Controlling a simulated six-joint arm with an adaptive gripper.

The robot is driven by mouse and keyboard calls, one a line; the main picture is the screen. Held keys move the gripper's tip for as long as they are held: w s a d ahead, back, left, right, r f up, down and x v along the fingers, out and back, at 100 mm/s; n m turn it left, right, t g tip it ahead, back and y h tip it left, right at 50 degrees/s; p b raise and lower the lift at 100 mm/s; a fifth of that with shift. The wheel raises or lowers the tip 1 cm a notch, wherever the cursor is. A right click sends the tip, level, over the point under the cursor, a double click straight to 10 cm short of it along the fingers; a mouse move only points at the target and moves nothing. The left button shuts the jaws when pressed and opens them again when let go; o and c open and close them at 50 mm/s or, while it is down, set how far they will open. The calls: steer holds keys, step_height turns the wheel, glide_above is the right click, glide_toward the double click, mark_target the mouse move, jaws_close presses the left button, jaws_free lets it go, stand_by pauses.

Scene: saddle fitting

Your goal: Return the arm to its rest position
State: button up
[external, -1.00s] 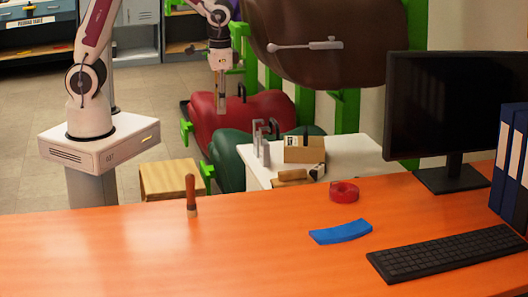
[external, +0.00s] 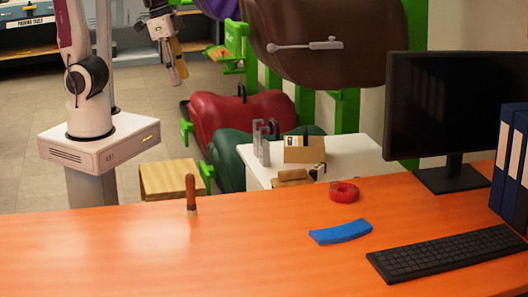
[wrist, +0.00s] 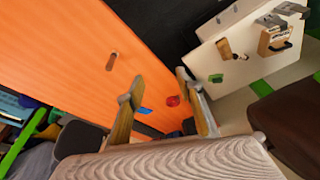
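My gripper (external: 178,78) hangs in the air at the upper left of the external view, behind the orange table and to the right of my base. Its fingers point down and slightly right. In the wrist view the two fingers of my gripper (wrist: 159,76) stand apart with nothing between them. The table's surface shows through the gap. Nothing touches the gripper.
The orange table (external: 100,250) holds a wooden-handled tool (external: 191,194), a red tape roll (external: 344,191), a blue piece (external: 340,232) and a keyboard (external: 445,252). A white bench (external: 360,160) bears a cardboard box (external: 304,152). Saddles (external: 240,118) hang behind.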

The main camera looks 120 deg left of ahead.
steer(key=s+d+r+m+t+h, duration=0.1)
steer(key=s+d+r+m+t, duration=0.1)
steer(key=s+d, duration=0.5)
steer(key=shift+s+d+r+m+t, duration=0.15)
steer(key=shift+d+r+m+t, duration=0.25)
steer(key=shift+m, duration=0.4)
